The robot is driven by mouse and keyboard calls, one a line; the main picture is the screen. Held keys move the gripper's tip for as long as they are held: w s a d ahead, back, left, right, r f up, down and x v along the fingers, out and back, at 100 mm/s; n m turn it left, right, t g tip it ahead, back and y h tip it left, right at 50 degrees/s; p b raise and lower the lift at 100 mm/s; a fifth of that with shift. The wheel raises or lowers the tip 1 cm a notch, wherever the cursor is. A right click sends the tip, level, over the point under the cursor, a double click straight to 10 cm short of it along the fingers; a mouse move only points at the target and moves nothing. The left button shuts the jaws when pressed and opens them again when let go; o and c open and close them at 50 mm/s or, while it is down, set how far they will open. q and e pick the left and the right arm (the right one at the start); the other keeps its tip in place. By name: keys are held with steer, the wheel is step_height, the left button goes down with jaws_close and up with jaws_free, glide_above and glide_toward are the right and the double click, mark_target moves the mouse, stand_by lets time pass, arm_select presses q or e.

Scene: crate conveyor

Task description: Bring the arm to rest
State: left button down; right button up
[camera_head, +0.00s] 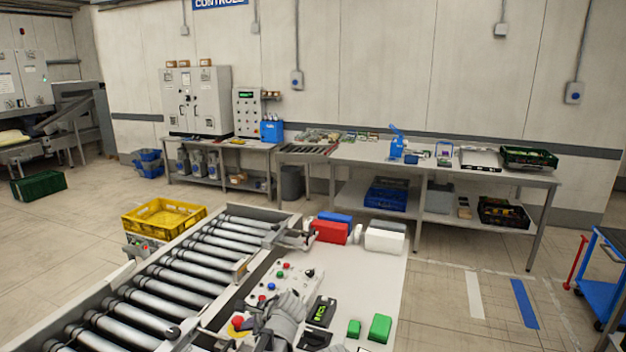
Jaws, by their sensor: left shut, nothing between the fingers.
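My left gripper (288,302) is grey and shows low in the head view, over the white worktop (376,270) beside the roller conveyor. It is shut and empty. It is close to a control panel with coloured buttons (283,276), and I cannot tell whether it touches anything there. My right gripper is not in view.
The roller conveyor (205,263) runs along the left, with a yellow crate (163,215) beyond it. Red (330,232) and white (384,241) blocks stand at the worktop's back. Green blocks (380,328) and a black device (321,311) lie right of the gripper.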

arm_select(q)
steer(key=s+d+f+n+g+h, duration=0.2)
steer(key=s+d+n, duration=0.2)
steer(key=s, duration=0.4)
steer(key=s+d+f+n+g+h, duration=0.2)
steer(key=s+d+n, duration=0.1)
steer(key=s, duration=0.5)
steer(key=s+d+f+n+g+h, duration=0.1)
steer(key=s+d+n, duration=0.3)
steer(key=s, duration=0.4)
steer(key=shift+d+f+n+g+h, duration=0.3)
steer(key=shift+f+n+g+h, duration=0.15)
steer(key=shift+f+n, duration=0.4)
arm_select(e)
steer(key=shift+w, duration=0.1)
arm_select(q)
steer(key=shift+r, duration=0.1)
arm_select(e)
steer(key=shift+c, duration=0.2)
